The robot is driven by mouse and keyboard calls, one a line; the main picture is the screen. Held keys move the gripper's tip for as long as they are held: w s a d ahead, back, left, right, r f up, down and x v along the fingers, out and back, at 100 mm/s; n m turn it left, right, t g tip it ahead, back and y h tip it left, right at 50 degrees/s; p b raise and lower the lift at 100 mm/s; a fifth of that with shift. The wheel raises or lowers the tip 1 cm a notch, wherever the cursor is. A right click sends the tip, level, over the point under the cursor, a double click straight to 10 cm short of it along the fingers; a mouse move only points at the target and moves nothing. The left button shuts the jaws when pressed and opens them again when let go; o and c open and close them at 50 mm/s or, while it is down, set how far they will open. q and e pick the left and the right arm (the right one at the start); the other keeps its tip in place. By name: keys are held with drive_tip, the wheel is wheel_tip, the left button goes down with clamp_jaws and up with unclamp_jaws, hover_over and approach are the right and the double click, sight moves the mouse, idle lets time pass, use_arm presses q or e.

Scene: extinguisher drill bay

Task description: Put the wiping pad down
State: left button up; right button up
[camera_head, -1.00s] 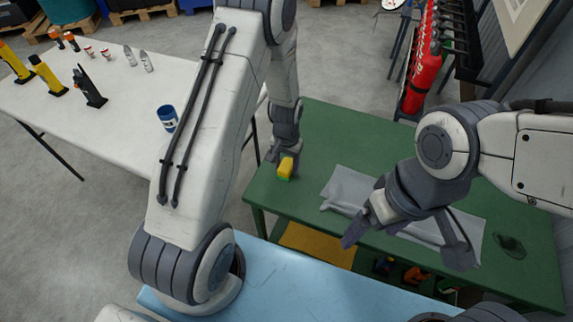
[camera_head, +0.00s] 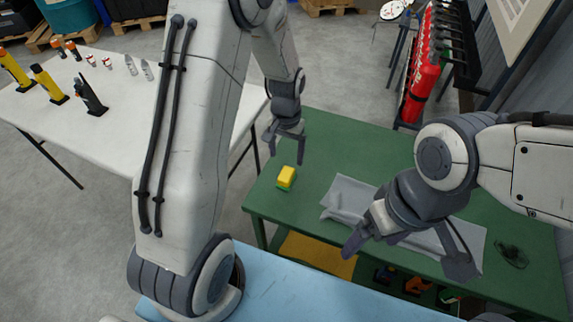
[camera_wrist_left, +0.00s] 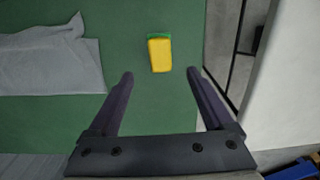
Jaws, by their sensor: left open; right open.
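The wiping pad (camera_head: 286,178), yellow with a green layer, lies on the green table (camera_head: 345,150) near its left edge. In the left wrist view the pad (camera_wrist_left: 160,54) lies beyond the fingertips, between their lines, with nothing touching it. My left gripper (camera_head: 286,150) is open and empty above and behind the pad; its two spread fingers also show in the left wrist view (camera_wrist_left: 160,75). My right gripper (camera_head: 405,250) is open over the front of the green table, in front of a grey cloth (camera_head: 347,193), and partly hides that cloth.
A white table (camera_head: 110,115) at the left holds yellow and black devices and small bottles. A dark mesh item (camera_head: 511,251) lies at the green table's right end. A blue surface (camera_head: 290,285) is in front.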

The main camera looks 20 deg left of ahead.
use_arm(q)
drive_tip(key=s+d+r+m, duration=0.3)
drive_tip(key=s+d+r, duration=0.6)
drive_tip(key=d+r, duration=0.1)
drive_tip(key=s+d+r+m, duration=0.2)
drive_tip(key=s, duration=0.5)
drive_tip(key=s+d+r+m+h, duration=0.1)
drive_tip(key=s+d+r+m, duration=0.1)
drive_tip(key=s, duration=0.6)
drive_tip(key=shift+r, duration=0.25)
